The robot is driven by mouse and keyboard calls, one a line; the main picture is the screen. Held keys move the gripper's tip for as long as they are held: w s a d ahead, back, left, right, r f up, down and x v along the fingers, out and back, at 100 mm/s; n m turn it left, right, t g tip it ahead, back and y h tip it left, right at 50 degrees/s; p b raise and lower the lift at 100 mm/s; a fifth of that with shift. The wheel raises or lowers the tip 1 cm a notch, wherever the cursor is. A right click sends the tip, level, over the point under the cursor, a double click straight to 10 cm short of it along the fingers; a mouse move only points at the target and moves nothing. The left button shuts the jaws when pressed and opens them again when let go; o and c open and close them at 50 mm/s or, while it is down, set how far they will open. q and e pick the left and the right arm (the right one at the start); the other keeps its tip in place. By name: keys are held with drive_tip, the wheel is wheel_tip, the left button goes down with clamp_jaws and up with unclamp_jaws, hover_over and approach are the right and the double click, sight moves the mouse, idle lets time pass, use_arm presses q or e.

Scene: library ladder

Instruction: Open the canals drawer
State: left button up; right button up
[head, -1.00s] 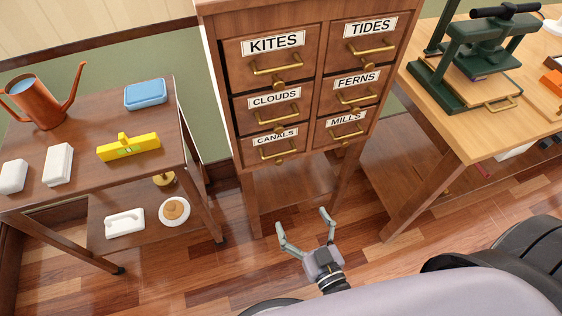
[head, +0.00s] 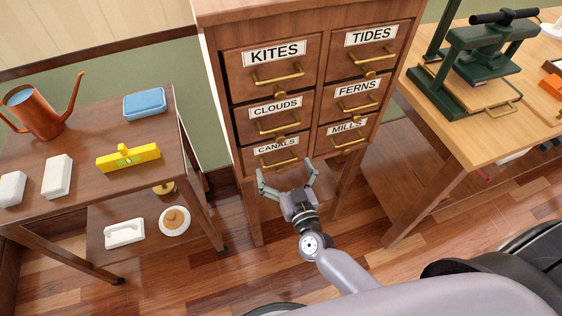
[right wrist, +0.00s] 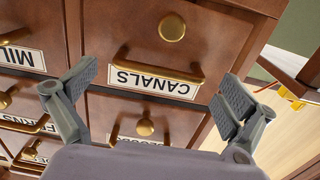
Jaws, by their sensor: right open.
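The canals drawer (head: 262,158) is the bottom left drawer of the wooden cabinet and looks shut. It has a white CANALS label and a brass bar handle (head: 281,163). In the right wrist view the label (right wrist: 152,81) appears upside down, with the brass handle (right wrist: 158,70) across it. My right gripper (head: 287,177) is open and empty, just in front of and below this drawer. In the right wrist view its fingers (right wrist: 160,95) stand to either side of the handle, apart from it. My left gripper is not in view.
Other drawers, such as CLOUDS (head: 275,108) and MILLS (head: 347,127), sit above and beside it. A side table (head: 80,185) with a watering can (head: 40,108) stands left. A workbench (head: 470,135) with a green press (head: 480,60) stands right.

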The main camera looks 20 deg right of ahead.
drive_tip(key=shift+w, duration=1.05)
drive_tip(key=c, duration=1.6)
drive_tip(key=shift+s, duration=0.2)
